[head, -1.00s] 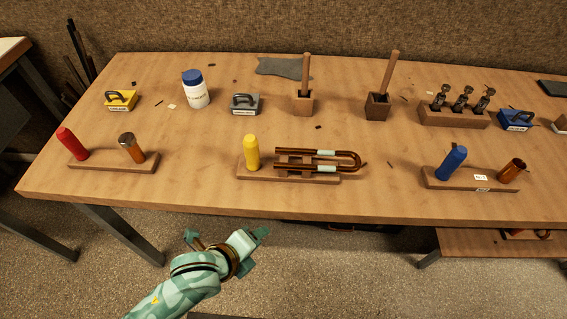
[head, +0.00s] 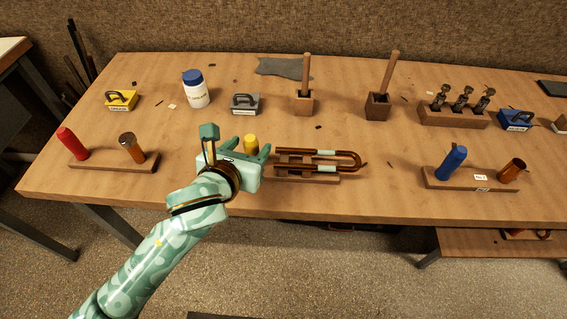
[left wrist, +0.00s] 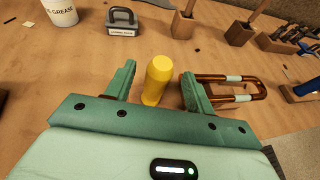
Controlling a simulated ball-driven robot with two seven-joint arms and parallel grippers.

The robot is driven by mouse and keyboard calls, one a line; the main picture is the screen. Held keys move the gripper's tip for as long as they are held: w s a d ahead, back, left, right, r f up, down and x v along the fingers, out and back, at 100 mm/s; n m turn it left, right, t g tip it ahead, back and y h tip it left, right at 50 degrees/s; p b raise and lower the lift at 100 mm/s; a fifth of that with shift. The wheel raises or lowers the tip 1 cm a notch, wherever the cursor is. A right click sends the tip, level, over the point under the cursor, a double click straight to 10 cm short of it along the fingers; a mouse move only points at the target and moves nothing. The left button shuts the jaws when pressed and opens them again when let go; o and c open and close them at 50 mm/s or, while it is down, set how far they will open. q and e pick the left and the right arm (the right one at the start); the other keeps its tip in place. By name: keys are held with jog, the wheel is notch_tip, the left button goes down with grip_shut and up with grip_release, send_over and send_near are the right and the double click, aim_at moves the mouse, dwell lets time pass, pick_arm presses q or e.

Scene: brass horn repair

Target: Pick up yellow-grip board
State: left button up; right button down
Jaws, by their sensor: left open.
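The yellow-grip board is a wooden board (head: 310,178) with an upright yellow grip (head: 251,144) at its left and a copper U-shaped tube (head: 325,160) on its right part. It lies near the front edge of the bench. My left gripper (head: 254,151) is open at the yellow grip and hides the board's left end in the head view. In the left wrist view the yellow grip (left wrist: 156,80) stands between the two open fingers (left wrist: 156,88), with a gap on each side. The right gripper is not in view.
A red-grip board (head: 110,163) lies to the left and a blue-grip board (head: 470,179) to the right. Behind are a yellow block (head: 121,101), a white jar (head: 196,92), a grey block (head: 245,105) and wooden holders (head: 377,107). Bare bench top separates the boards.

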pick_arm(q)
jog(key=x, duration=0.4)
jog(key=shift+w+f, duration=0.2)
jog(key=shift+f, duration=0.1)
grip_shut()
jog(key=shift+r, duration=0.1)
notch_tip(320, 180, up, 10)
dwell(0.3)
jog(key=shift+f, duration=4.85)
jog(key=shift+f, duration=0.15)
